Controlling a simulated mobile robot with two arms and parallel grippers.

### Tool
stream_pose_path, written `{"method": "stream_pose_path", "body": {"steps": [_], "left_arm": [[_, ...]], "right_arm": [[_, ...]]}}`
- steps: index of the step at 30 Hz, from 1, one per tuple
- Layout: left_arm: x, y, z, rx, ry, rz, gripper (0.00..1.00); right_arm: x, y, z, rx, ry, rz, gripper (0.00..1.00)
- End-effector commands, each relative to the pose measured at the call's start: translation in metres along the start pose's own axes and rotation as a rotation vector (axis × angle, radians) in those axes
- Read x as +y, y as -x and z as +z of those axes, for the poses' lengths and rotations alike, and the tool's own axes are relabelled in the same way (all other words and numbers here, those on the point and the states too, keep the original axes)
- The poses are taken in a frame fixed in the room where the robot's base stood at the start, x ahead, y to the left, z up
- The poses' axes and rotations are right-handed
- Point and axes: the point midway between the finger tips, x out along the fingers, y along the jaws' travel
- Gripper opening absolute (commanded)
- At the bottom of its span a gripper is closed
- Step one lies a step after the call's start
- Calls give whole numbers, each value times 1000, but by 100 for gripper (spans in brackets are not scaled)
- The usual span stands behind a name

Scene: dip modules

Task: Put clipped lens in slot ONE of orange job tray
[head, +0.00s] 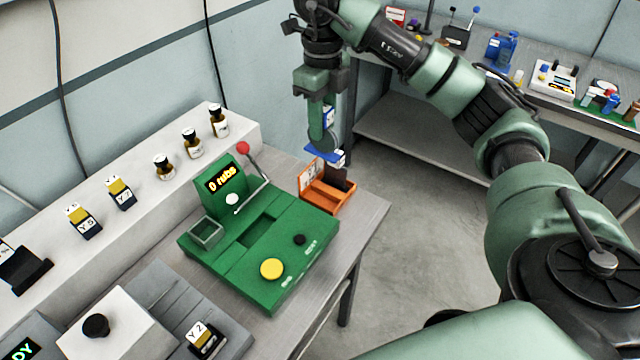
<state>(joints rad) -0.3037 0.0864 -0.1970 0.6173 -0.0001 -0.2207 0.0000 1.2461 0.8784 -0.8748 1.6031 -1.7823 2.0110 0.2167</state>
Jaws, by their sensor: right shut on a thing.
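The orange job tray (345,206) sits at the right end of the bench, beside the green machine. It has a white label on its left part and a dark area at its back; I cannot read which slot is ONE. My right gripper (322,143) comes down from above, just above and behind the tray. It is shut on a small piece with blue parts, the clipped lens (318,154), which is partly hidden by the fingers. The held piece appears apart from the tray, though the height gap is hard to judge. My left gripper is out of view.
The green machine (290,262) has a "0 rubs" display, a red-knobbed lever (242,148) near the tray, and a yellow button. Small bottles and labelled yellow-topped modules stand on the pale ledge (232,118) behind. The bench's right edge (378,215) is close to the tray.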

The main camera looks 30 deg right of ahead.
Motion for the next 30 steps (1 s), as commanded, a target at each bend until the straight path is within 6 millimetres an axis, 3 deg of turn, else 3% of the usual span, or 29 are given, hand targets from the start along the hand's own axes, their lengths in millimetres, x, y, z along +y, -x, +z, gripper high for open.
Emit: {"method": "stream_pose_path", "body": {"steps": [1,12,20,25,30], "left_arm": [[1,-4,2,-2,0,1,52],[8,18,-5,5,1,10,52],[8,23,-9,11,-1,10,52],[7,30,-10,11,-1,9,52],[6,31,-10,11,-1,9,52]], "right_arm": [[2,-18,-1,6,4,6,0],[1,-102,-1,4,3,1,0],[1,-126,0,1,5,1,0],[1,-152,0,2,3,2,0],[1,-162,0,-1,5,0,0]]}}
